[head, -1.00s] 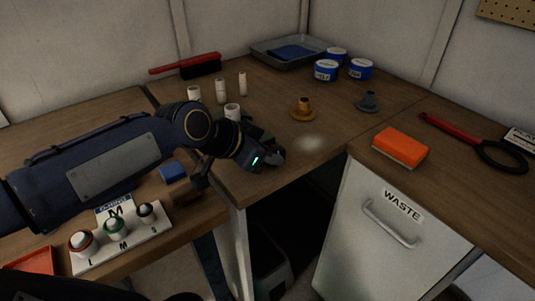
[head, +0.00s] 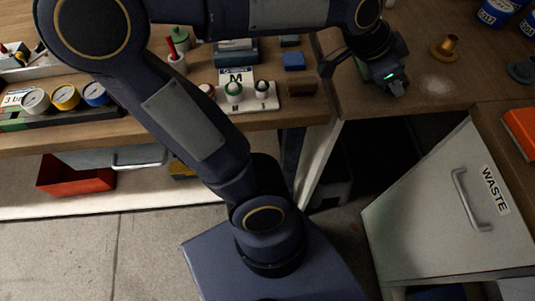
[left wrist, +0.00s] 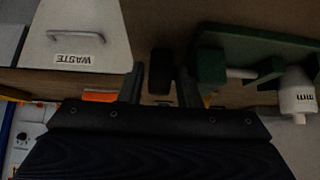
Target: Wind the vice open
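The vice is mostly hidden behind my left arm in the head view. In the left wrist view, which is upside down, a green vice body (left wrist: 265,48) and a green jaw block (left wrist: 211,66) show on the right, with a pale rod (left wrist: 240,73) beside the block. My left gripper (head: 396,88) is over the bench's front corner. Its two fingers are apart in the left wrist view (left wrist: 160,90). A dark block (left wrist: 160,72), perhaps the vice handle, appears between them with gaps on both sides; I cannot tell if they touch it. My right gripper is out of view.
A white WASTE drawer front (head: 440,205) stands right of a dark gap under the bench. A brass flanged piece (head: 446,48) and an orange block (head: 522,130) lie right of the gripper. A white sizing board (head: 245,98) and blue block (head: 294,60) lie left.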

